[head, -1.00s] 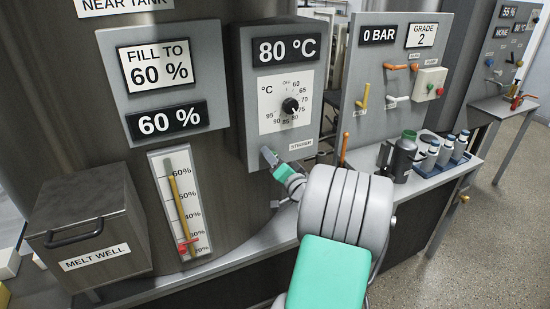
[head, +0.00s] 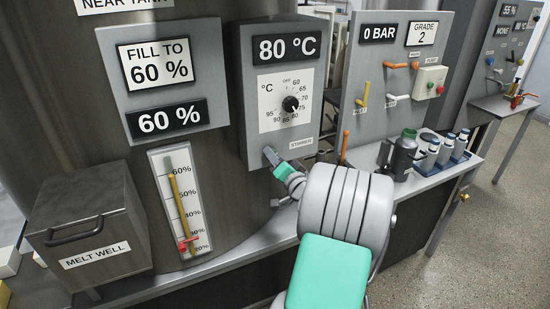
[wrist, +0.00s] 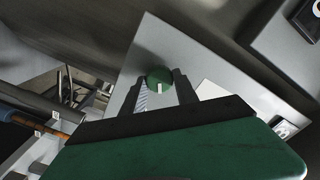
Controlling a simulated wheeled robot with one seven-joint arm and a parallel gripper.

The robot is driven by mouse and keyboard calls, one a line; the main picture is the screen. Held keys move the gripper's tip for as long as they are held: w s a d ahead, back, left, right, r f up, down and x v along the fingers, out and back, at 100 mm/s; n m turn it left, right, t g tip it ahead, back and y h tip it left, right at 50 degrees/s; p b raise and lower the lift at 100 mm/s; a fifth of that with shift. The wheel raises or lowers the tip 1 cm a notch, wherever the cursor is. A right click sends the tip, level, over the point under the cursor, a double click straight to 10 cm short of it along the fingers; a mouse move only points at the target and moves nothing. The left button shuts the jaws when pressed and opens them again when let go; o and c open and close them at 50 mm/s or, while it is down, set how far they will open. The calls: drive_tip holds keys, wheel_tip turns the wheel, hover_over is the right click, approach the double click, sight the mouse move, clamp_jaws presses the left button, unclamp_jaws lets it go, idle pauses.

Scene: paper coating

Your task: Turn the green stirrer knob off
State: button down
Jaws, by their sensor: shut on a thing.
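The green stirrer knob (wrist: 157,76) is round with a short white mark and shows in the wrist view on the grey panel face. The mark runs about up and down in that picture. My gripper (wrist: 161,84) has one dark finger on each side of the knob and is shut on it. In the head view my gripper (head: 269,155) is at the lower edge of the temperature panel (head: 248,112), just left of the stirrer label (head: 301,143). The knob is hidden there by my gripper.
A black temperature dial (head: 290,104) sits above my gripper. A level gauge (head: 178,205) and the melt well box (head: 90,235) stand to the left.

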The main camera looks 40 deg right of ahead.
drive_tip(key=shift+f+n+b, duration=0.2)
drive_tip(key=shift+n+b, duration=0.1)
drive_tip(key=shift+b, duration=0.5)
drive_tip(key=n+b, duration=1.1)
drive_tip(key=b, duration=1.1)
drive_tip(key=shift+a, duration=0.1)
drive_tip(key=shift+r+n, duration=0.2)
drive_tip(key=shift+n, duration=0.1)
drive_tip(key=c, duration=0.9)
unclamp_jaws()
drive_tip(key=shift+c, duration=0.2)
